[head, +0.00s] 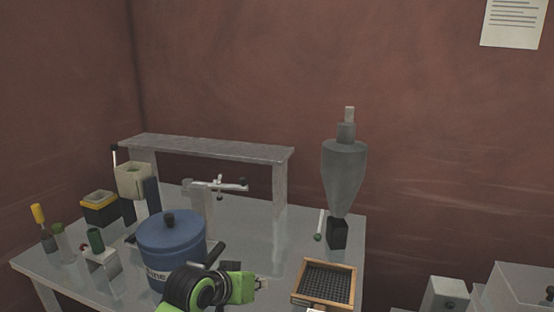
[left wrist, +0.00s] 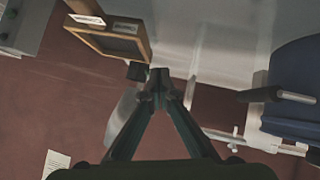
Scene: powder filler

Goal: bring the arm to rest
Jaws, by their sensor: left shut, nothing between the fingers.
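My left arm shows in the head view as a black and green wrist and gripper (head: 238,288) at the bottom centre, in front of the blue pot (head: 172,242) and partly covering it. In the left wrist view the two fingers of my left gripper (left wrist: 160,82) meet at the tips, shut and empty. They hang over the table and touch nothing that I can make out. My right gripper shows in neither view.
The grey table (head: 275,250) holds a wood-framed sieve tray (head: 324,284) to the right of my gripper and a grey hopper (head: 344,175) behind it. A metal shelf (head: 205,149) stands at the back. Grey boxes (head: 520,292) stand at the lower right.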

